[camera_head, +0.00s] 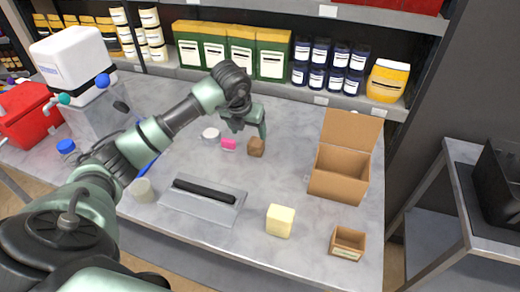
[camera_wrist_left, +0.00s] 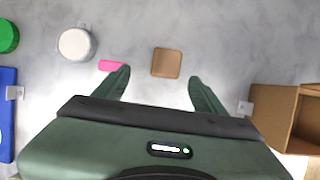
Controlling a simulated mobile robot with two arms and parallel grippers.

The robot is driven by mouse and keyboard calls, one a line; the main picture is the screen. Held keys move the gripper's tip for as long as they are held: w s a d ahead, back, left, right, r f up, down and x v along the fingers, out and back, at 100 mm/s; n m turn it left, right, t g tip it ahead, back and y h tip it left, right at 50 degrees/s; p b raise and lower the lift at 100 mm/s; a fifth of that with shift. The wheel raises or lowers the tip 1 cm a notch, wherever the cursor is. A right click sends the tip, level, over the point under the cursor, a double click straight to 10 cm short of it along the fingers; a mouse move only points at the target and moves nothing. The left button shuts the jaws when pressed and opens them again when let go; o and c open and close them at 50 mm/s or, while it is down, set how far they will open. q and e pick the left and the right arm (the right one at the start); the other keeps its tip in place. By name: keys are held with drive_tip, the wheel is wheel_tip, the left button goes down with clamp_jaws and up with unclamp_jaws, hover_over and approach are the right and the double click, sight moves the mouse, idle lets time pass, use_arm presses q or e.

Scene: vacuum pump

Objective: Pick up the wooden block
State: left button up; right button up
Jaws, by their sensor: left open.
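The wooden block (camera_head: 256,147) is a small brown cube on the grey table, near the middle of the head view. In the left wrist view the wooden block (camera_wrist_left: 166,62) lies ahead of the fingertips, between their lines and apart from both. My left gripper (camera_head: 250,131) is above and close to the block in the head view. In the left wrist view my left gripper (camera_wrist_left: 160,75) has its two green fingers spread with nothing between them. My right gripper is in neither view.
A pink piece (camera_head: 228,145) and a round white-lidded item (camera_head: 210,134) lie left of the block. An open cardboard box (camera_head: 338,185) stands to the right. A yellow block (camera_head: 280,221), a small box (camera_head: 347,243) and a grey tray (camera_head: 225,212) are nearer the front.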

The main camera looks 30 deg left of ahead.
sight(256, 142)
use_arm(q)
drive_tip(key=x, duration=0.3)
drive_tip(key=shift+w+d, duration=0.15)
drive_tip(key=shift+w, duration=0.25)
drive_tip(key=shift+w+d+f+p, duration=0.1)
drive_tip(key=shift+w+f+p, duration=0.05)
drive_tip(key=shift+f+p, duration=0.6)
drive_tip(key=p+x, duration=0.1)
drive_tip(key=x, duration=0.2)
drive_tip(key=shift+w+d+f, duration=0.15)
drive_tip(key=shift+w+f, duration=0.05)
drive_tip(key=shift+f, duration=0.1)
drive_tip(key=shift+w+f, duration=0.15)
drive_tip(key=shift+f, duration=0.2)
drive_tip(key=shift+r, duration=0.1)
drive_tip(key=shift+c, duration=1.2)
drive_tip(key=c, duration=1.3)
